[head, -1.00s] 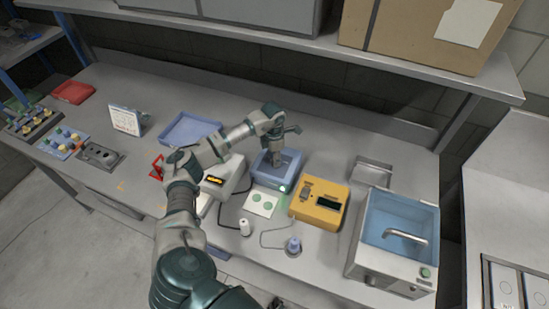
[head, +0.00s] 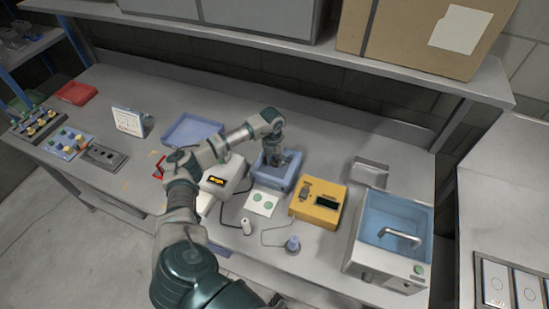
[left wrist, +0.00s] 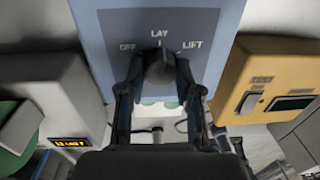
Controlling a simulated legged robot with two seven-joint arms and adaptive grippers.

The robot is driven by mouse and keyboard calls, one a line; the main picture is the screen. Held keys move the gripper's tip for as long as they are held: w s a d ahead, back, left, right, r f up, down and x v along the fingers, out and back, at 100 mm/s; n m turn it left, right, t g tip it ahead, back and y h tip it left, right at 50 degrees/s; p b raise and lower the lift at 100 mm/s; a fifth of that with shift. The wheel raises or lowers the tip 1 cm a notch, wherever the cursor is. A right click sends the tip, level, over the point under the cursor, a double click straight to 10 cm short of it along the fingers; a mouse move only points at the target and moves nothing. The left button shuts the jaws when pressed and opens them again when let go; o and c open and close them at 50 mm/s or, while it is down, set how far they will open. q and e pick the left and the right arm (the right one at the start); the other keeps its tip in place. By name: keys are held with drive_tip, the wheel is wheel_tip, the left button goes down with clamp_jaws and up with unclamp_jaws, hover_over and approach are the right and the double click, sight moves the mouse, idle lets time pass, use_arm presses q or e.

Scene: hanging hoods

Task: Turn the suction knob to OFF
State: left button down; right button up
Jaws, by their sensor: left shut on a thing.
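The suction knob (left wrist: 158,70) is dark and sits on the face of a blue box (left wrist: 100,40), below the printed words OFF, LAY and LIFT. In the left wrist view, the two dark fingers of my left gripper (left wrist: 156,75) are shut on the knob, one on each side. The knob's pointer is too dark to read for certain. My right gripper is not in view.
A yellow device (head: 317,204) stands close right of the blue box, and a pale unit with a lit display (head: 216,181) close left. A card with green discs (head: 262,203) lies in front. A steel basin (head: 395,240) stands further right.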

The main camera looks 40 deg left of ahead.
use_arm(q)
drive_tip(key=n, duration=0.2)
drive_tip(key=n+p, duration=0.1)
drive_tip(key=shift+w+a+r+n, duration=0.1)
drive_tip(key=shift+w+r+n, duration=0.05)
drive_tip(key=shift+r+n, duration=0.2)
drive_tip(key=n+p, duration=0.2)
drive_tip(key=n, duration=0.1)
drive_tip(key=shift+n, duration=0.35)
drive_tip(key=n+p, duration=0.1)
drive_tip(key=n, duration=0.2)
drive_tip(key=shift+w+n+t, duration=0.1)
drive_tip(key=shift+n+t, duration=0.2)
drive_tip(key=shift+n, duration=0.1)
drive_tip(key=shift+n+y+p, duration=0.3)
drive_tip(key=shift+n+p, duration=0.6)
drive_tip(key=shift+n, duration=0.9)
drive_tip(key=c, duration=0.8)
unclamp_jaws()
drive_tip(key=shift+f, duration=0.25)
